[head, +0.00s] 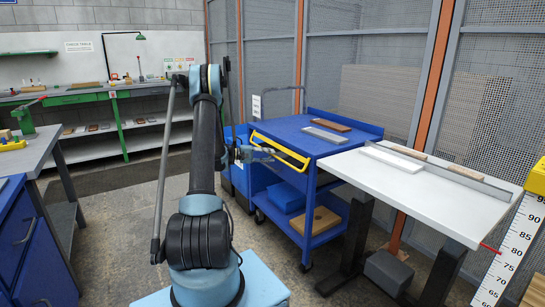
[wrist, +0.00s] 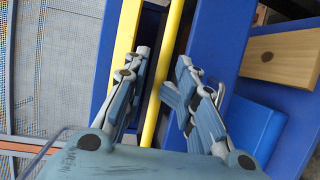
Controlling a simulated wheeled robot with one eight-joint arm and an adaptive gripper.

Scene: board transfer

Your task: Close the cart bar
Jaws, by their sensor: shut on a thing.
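The yellow cart bar (head: 292,154) runs across the near end of the blue cart (head: 312,147), at about the height of its top. My gripper (head: 270,154) reaches it from the left, and its jaws are shut on the bar. In the wrist view the yellow bar (wrist: 170,55) runs between the two fingers of my gripper (wrist: 160,90). A wider yellow strip lies beside it on the left. The fingers hide part of the bar, and exact finger contact is hard to see.
A grey board (head: 325,134) and a brown board (head: 332,124) lie on the cart top. A white table (head: 440,205) with a pale board (head: 391,159) stands close to its right. The cart's lower shelf holds a blue box (head: 287,196) and a wooden block (head: 316,221).

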